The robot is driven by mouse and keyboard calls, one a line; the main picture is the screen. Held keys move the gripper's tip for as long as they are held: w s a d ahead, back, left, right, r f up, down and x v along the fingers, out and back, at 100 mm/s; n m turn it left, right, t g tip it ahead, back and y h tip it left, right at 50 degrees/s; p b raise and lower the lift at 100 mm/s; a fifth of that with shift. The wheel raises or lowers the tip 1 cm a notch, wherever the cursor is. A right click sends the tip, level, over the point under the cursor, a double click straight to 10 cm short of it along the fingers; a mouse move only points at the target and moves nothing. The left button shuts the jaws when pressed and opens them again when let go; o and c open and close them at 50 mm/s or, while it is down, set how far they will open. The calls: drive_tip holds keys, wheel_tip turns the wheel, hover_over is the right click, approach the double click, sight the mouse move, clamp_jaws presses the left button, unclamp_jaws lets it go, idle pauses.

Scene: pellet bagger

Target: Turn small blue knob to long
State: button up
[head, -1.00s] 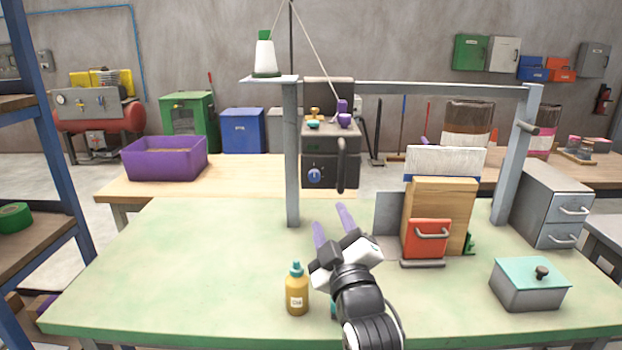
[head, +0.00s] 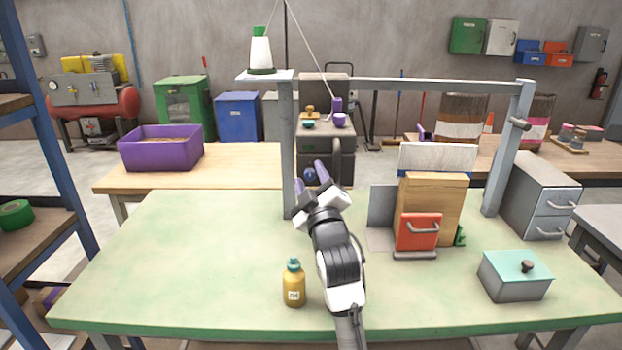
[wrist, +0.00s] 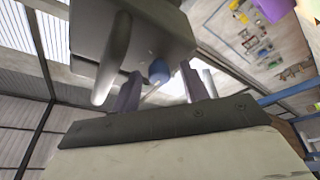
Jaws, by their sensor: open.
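The small blue knob (head: 310,175) is on the lower front of the grey bagger head (head: 328,146), under the crossbar. In the wrist view the blue knob (wrist: 158,72) shows between and beyond the two fingers. My gripper (head: 312,178) is open, its purple fingers (wrist: 165,88) reaching up toward the knob with nothing between them. In the head view the fingertips overlap the knob's lower edge. I cannot tell whether they touch it. The knob's pointer and any labels are too small to read.
A grey post (head: 286,150) stands just left. A yellow bottle (head: 294,284) and a red-fronted wooden block (head: 418,232) stand on the green table (head: 180,270).

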clamp_jaws()
